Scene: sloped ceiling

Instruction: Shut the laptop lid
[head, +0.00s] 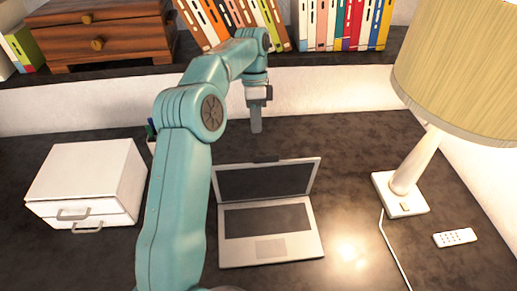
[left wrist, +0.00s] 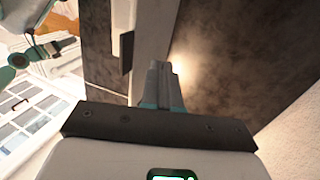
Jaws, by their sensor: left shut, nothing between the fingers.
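The laptop (head: 268,247) stands open on the dark desk, its keyboard half flat and its lid (head: 264,181) raised and leaning back. My left gripper (head: 256,126) is shut and empty, pointing down above and behind the lid's top edge in the head view, with a visible gap. In the left wrist view the closed fingers (left wrist: 160,82) reach beside a pale strip with a dark tab, which looks like the lid seen nearly edge-on. My right gripper is not in view.
A white drawer box (head: 88,178) stands left of my arm, and a pen holder is partly hidden behind it. A lamp (head: 406,190), its cord and a remote (head: 454,237) are on the right. A shelf with books (head: 345,24) and a wooden chest (head: 100,30) is behind.

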